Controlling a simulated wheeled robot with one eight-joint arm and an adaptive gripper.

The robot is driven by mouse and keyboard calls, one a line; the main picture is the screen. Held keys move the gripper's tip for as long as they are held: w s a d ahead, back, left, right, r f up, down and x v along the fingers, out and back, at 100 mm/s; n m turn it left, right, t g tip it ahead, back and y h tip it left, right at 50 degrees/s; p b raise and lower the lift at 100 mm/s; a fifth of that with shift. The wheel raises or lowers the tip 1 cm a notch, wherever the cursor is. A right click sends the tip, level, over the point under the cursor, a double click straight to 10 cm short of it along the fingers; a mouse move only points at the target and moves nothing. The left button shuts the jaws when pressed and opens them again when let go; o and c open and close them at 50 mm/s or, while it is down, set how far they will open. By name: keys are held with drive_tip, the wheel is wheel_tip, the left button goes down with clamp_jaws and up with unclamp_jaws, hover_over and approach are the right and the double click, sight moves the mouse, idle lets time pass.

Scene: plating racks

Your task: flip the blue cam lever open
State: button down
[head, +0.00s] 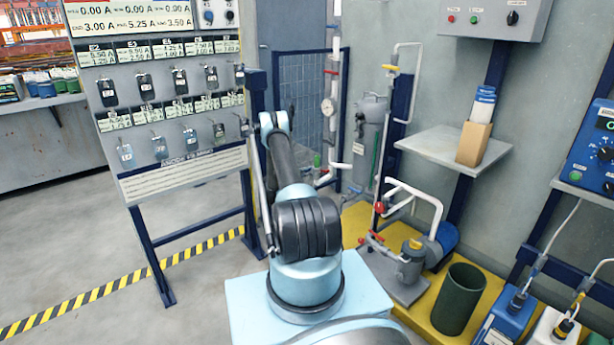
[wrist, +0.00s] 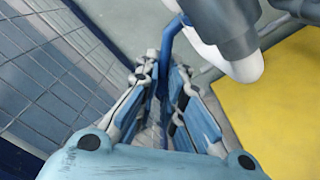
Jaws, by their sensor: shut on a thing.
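In the wrist view, the blue cam lever (wrist: 168,36) is a thin, bent blue bar beside a white and grey pipe fitting (wrist: 238,45). My gripper (wrist: 163,76) is closed around the lever's lower part, with one finger on each side. The fingers hide part of the lever, and its far end runs up to the fitting. In the head view, my own arm stands in front of the work spot, and I cannot make out the gripper or the lever there.
A blue mesh fence (head: 300,95) stands close behind, also at left in the wrist view (wrist: 50,85). Right of my arm are a grey filter vessel (head: 369,115), a pump (head: 408,262) and a green bin (head: 458,298) on a yellow platform.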

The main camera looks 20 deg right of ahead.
drive_tip(key=shift+w+r+m, duration=0.1)
drive_tip(key=shift+r+m, duration=0.9)
drive_tip(key=shift+m, duration=1.05)
drive_tip(key=shift+s+r+m, duration=0.1)
drive_tip(key=shift+r+m, duration=0.9)
drive_tip(key=shift+m, duration=1)
drive_tip(key=shift+w+r+m, duration=0.1)
drive_tip(key=shift+r+m, duration=0.9)
drive_tip(key=shift+m, duration=1.05)
drive_tip(key=c, duration=1.7)
unclamp_jaws()
drive_tip(key=v, duration=1.2)
